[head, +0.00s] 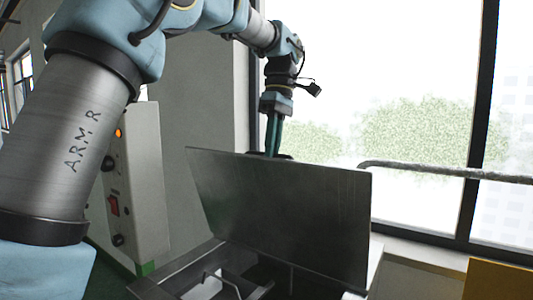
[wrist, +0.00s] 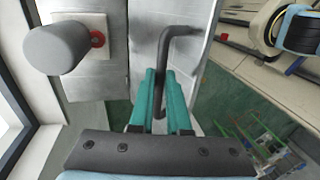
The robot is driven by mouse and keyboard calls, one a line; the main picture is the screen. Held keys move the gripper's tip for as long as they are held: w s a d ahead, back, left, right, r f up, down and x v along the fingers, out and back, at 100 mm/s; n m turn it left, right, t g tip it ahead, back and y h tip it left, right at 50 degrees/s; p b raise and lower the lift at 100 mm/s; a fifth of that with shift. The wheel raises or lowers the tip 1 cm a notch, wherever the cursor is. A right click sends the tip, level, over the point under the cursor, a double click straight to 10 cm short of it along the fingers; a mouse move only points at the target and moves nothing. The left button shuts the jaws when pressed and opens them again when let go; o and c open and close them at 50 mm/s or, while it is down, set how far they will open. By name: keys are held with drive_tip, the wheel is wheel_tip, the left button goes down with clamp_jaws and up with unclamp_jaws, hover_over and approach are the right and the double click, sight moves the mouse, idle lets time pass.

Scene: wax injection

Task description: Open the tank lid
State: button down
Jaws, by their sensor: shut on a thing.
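The tank lid (head: 290,215) is a flat grey metal plate. In the head view it stands raised, steeply tilted above the open tank (head: 160,284). My gripper (head: 272,150) is at the lid's top edge, with its fingertips partly hidden behind the lid. In the wrist view, the green fingers of my gripper (wrist: 160,82) are shut on the lid handle (wrist: 178,32), a dark bent bar. The handle is hidden behind the lid in the head view.
A grey control box (head: 135,180) with an orange light and a red switch stands left of the tank. A window with a rail (head: 440,172) is behind on the right. A yellow object (head: 497,280) is at lower right. The wrist view shows a dark rounded knob (wrist: 57,47).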

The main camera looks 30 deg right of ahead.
drive_tip(key=shift+w+d+g+y, duration=0.15)
drive_tip(key=shift+w+d+y, duration=0.2)
drive_tip(key=shift+d, duration=0.35)
drive_tip(key=shift+w+d+g+y, duration=0.15)
drive_tip(key=shift+w+d+y, duration=0.15)
drive_tip(key=shift+d, duration=0.35)
drive_tip(key=c, duration=0.9)
unclamp_jaws()
drive_tip(key=shift+r, duration=0.1)
